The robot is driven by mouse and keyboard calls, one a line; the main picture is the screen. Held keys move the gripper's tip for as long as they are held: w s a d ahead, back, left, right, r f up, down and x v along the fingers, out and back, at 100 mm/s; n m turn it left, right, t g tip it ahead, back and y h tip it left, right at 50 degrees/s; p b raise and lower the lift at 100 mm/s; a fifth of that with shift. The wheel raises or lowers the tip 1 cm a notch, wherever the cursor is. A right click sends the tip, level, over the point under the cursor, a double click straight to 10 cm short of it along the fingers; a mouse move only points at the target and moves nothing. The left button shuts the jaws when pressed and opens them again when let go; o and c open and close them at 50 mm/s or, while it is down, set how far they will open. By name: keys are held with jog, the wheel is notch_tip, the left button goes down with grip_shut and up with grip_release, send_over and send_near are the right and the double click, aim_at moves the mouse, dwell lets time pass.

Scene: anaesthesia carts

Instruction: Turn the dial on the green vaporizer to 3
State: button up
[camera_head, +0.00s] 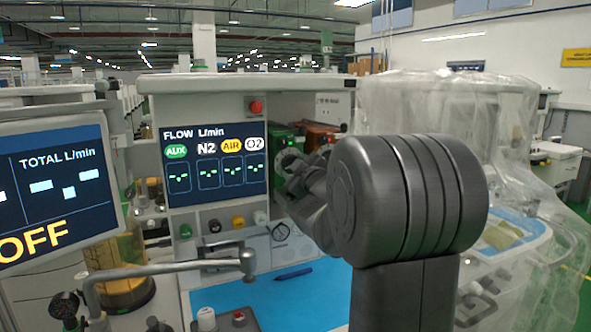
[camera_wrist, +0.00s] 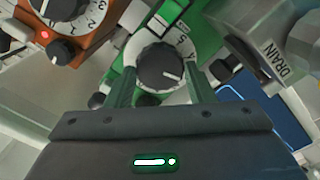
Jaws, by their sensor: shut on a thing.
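The green vaporizer (camera_wrist: 131,52) fills the upper middle of the wrist view. Its dark round dial (camera_wrist: 160,67) has a white pointer line toward the right of the picture, on a white numbered ring; I cannot read which number it meets. My gripper (camera_wrist: 160,76) has its two fingers on either side of the dial and is shut on it. In the head view, the green vaporizer (camera_head: 287,146) shows beside the flow screen, partly hidden by my arm. The dial and fingertips are not clear there.
An orange vaporizer (camera_wrist: 88,38) with its own dials sits left of the green one in the wrist view. A grey part marked DRAIN (camera_wrist: 262,50) is close on the right. The flow screen (camera_head: 216,162) and a blue work surface (camera_head: 300,300) are in the head view.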

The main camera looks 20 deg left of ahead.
jog(key=o, duration=1)
jog(key=shift+c, duration=0.2)
jog(key=shift+s, duration=0.1)
jog(key=v, duration=1.3)
jog(key=shift+s+d, duration=0.25)
jog(key=shift+d, duration=0.05)
jog(key=shift+w+a, duration=0.1)
jog(key=x, duration=1.3)
jog(key=shift+w+a, duration=0.2)
